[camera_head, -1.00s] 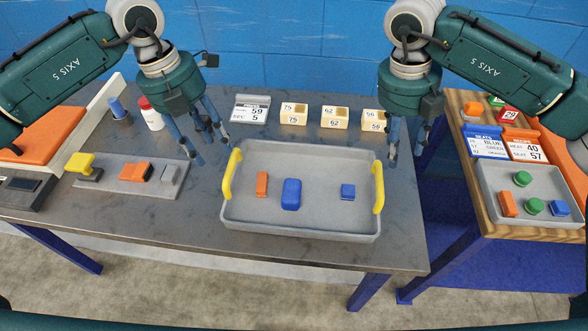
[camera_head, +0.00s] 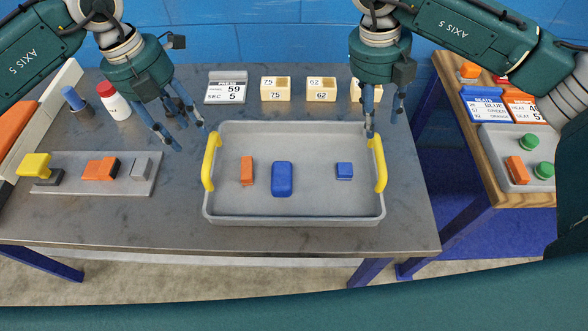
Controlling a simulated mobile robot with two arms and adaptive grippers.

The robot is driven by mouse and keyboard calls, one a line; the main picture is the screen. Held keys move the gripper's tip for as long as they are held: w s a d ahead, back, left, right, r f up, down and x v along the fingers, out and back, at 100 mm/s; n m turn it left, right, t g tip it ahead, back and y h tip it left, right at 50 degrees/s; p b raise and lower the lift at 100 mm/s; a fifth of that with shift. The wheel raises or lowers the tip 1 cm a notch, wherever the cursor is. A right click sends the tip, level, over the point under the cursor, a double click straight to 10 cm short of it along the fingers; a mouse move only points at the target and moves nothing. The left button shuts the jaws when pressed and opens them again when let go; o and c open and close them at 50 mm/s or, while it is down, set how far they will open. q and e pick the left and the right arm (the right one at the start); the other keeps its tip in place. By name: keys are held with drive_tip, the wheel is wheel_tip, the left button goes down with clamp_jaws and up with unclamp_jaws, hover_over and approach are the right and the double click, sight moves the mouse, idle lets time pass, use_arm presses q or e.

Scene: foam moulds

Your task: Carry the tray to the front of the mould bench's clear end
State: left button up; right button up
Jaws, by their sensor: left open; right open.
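The grey tray (camera_head: 310,209) sits on the dark metal mould bench (camera_head: 120,222), with a yellow handle at each end. In it lie an orange block (camera_head: 247,170), a larger blue block (camera_head: 282,179) and a small blue block (camera_head: 344,171). My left gripper (camera_head: 191,137) is open and empty, above the bench just left of the tray's left yellow handle (camera_head: 210,161). My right gripper (camera_head: 383,122) is open, above and close to the right yellow handle (camera_head: 379,164). I cannot tell whether its fingers touch the handle.
A grey plate (camera_head: 132,187) with yellow and orange pieces lies left of the tray. A white bottle (camera_head: 114,102), a press sign (camera_head: 226,88) and numbered boxes (camera_head: 275,89) stand behind. A wooden table (camera_head: 463,141) with another tray (camera_head: 487,148) is at right, across a gap.

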sight(206, 155)
use_arm(q)
drive_tip(key=f, duration=0.3)
drive_tip(key=d+f, duration=0.1)
drive_tip(key=f, duration=0.3)
drive_tip(key=d+f, duration=0.1)
drive_tip(key=f, duration=0.2)
drive_tip(key=shift+s+f, duration=0.1)
drive_tip(key=shift+f, duration=0.25)
use_arm(e)
drive_tip(key=f, duration=0.3)
drive_tip(key=d+f, duration=0.1)
drive_tip(key=f, duration=0.3)
drive_tip(key=d+f, duration=0.1)
drive_tip(key=f, duration=0.2)
drive_tip(key=shift+f, duration=0.35)
drive_tip(key=shift+s, duration=0.1)
use_arm(q)
clamp_jaws()
use_arm(e)
clamp_jaws()
use_arm(q)
drive_tip(key=shift+d+r, duration=0.1)
drive_tip(key=shift+r, duration=0.05)
use_arm(e)
drive_tip(key=shift+r, duration=0.15)
